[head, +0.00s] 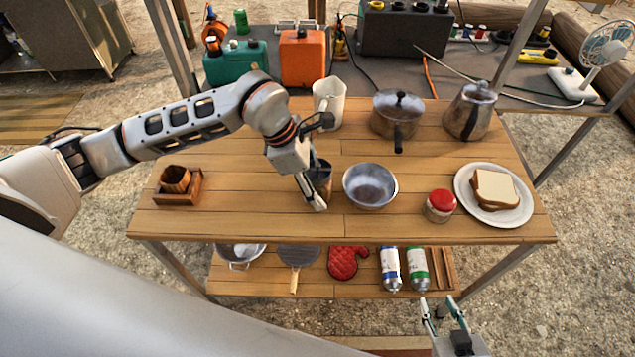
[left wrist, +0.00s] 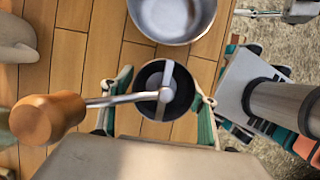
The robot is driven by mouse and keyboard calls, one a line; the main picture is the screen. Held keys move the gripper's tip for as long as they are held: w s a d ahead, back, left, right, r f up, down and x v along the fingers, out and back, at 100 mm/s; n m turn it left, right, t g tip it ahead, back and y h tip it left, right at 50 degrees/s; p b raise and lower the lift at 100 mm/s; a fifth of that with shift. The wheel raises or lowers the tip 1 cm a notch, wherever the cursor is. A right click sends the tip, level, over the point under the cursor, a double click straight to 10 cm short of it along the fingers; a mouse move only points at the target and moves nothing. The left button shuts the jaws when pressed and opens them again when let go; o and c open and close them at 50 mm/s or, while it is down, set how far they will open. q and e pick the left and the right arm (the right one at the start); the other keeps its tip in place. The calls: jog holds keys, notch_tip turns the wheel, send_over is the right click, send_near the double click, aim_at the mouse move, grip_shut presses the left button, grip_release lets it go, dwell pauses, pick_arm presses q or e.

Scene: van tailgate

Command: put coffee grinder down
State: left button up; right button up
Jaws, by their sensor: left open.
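The coffee grinder (head: 321,178) is a dark cylinder, seemingly upright on the wooden table, left of the metal bowl. In the left wrist view the grinder (left wrist: 181,92) shows from above, with a metal crank and a wooden knob (left wrist: 45,118) pointing left. My left gripper (head: 313,190) is open, with its fingers on either side of the grinder; the fingers also show in the left wrist view (left wrist: 160,108). Whether they touch it is unclear. The grinder's base is partly hidden by a finger. My right gripper (head: 441,314) is open and empty at the bottom right, in front of the table.
The metal bowl (head: 370,186) stands close right of the grinder. A red-lidded jar (head: 439,206) and a plate (head: 507,217) with bread are further right. A white pitcher (head: 329,101), pot (head: 397,116) and kettle (head: 470,112) stand behind. The table between the wooden box (head: 180,197) and grinder is clear.

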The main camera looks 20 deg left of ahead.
pick_arm(q)
jog(key=shift+r, duration=0.1)
jog(key=v, duration=1.2)
